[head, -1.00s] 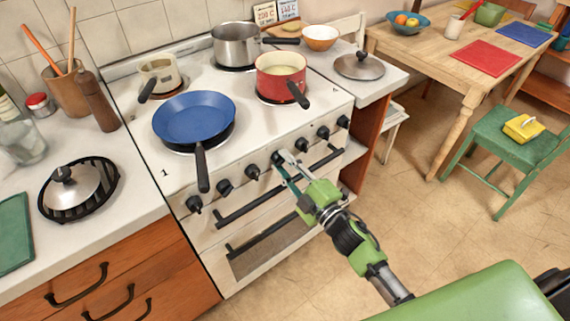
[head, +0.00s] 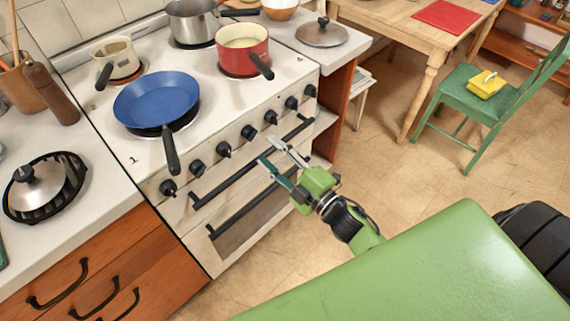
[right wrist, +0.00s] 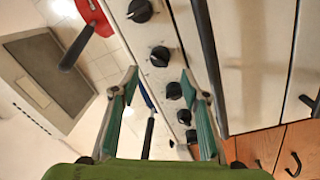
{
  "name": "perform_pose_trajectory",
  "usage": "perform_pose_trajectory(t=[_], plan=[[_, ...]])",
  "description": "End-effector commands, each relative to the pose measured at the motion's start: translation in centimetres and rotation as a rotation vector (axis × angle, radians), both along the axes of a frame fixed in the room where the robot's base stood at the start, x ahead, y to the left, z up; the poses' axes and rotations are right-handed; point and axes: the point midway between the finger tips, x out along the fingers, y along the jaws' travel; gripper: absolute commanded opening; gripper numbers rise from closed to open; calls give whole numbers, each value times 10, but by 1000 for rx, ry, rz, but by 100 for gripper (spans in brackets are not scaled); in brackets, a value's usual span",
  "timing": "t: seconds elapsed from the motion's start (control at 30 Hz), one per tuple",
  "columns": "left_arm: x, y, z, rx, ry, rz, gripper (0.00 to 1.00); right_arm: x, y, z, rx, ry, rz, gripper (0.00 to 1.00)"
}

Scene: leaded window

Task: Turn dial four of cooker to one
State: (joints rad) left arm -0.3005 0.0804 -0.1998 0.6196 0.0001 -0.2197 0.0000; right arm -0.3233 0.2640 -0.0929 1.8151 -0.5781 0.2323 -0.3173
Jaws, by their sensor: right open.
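The white cooker (head: 135,190) has a row of several black dials along its front. The fourth dial from the left (head: 248,132) is uncovered in the head view; its pointer setting is too small to read. My right gripper (head: 269,152) is open and empty, its fingertips just to the right of and below that dial, apart from it. In the right wrist view, dials run down between and beyond the open fingers (right wrist: 160,85); I cannot tell which one is the fourth there. My left gripper is not in view.
A blue frying pan (head: 157,98) stands at the front left of the hob, its handle hanging over the dials. A red pot (head: 243,49) stands at right. Oven handles (head: 240,172) run below the dials. Floor is clear between cooker and green chair (head: 478,101).

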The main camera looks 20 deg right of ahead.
Motion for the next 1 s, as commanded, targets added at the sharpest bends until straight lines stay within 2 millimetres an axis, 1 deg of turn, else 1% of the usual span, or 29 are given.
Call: perform_pose_trajectory(t=[0.03,0.1,0.2,0.33,0.5,1.0], plan=[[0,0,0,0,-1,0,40,-10,-3,-2,0,4,0,42],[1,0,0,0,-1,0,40,-22,-7,-2,-1,2,0,42],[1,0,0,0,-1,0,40,-35,-11,-3,0,2,0,42],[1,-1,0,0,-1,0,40,-46,-15,-3,0,1,0,42],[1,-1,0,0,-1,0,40,-52,-17,-3,-1,-1,1,42],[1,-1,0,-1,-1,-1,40,-51,-17,-5,1,3,-1,42]])
